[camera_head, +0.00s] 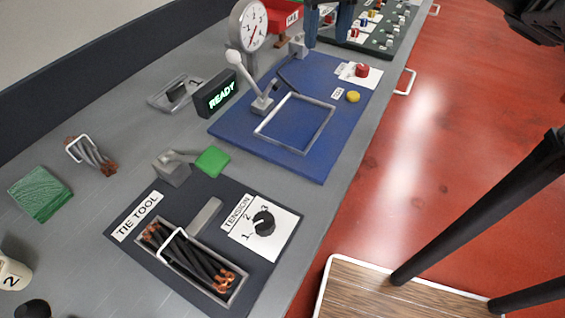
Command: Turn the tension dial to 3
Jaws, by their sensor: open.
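The tension dial (263,223) is a black round knob on a white plate (273,245) marked TENSION, on the dark tie tool mat. The numeral 1 is at its lower left, 2 at its upper left and 3 at its upper side. A small pale mark shows on the knob, but it is too small to tell surely which number it points to. Nothing touches the dial. My gripper cannot be made out in this view.
Left of the dial, a tray (238,291) holds dark, copper-tipped sticks beside a grey lever (206,215). A green pad (212,160) is behind. Further back are a blue board (232,127), a lit READY sign (219,96) and a gauge (252,25). Red floor lies right.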

